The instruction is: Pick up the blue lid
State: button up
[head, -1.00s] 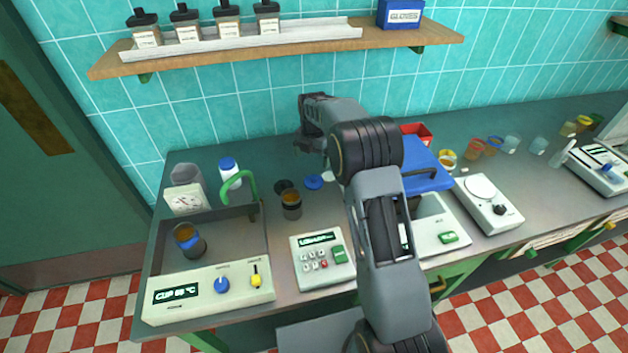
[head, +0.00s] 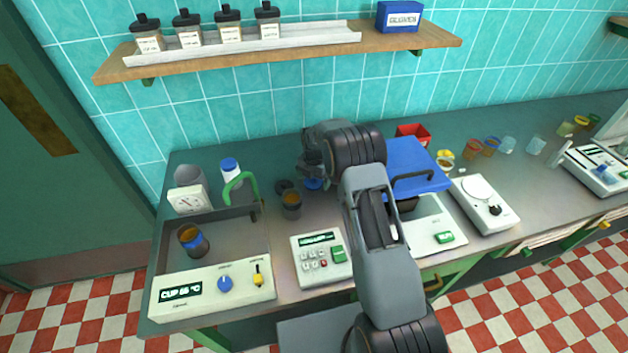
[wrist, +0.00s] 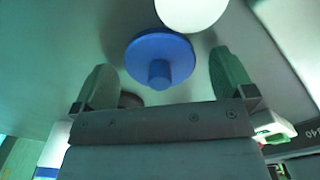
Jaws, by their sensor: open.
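The blue lid (head: 313,184) lies on the grey bench behind the middle, partly hidden by my gripper in the head view. In the wrist view the blue lid (wrist: 160,58) is a round disc with a knob, lying between and a little beyond my two fingers. My gripper (wrist: 164,66) is open and empty, with one finger on each side of the lid and no visible contact. In the head view my gripper (head: 309,170) is just above the lid; the exact height is unclear.
A dark lid (head: 284,186) and a cup with brown contents (head: 291,204) stand close by. A white round thing (wrist: 193,10) is beside the blue lid.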

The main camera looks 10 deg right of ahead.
jog(key=c, duration=0.9)
jog(key=shift+r, duration=0.1)
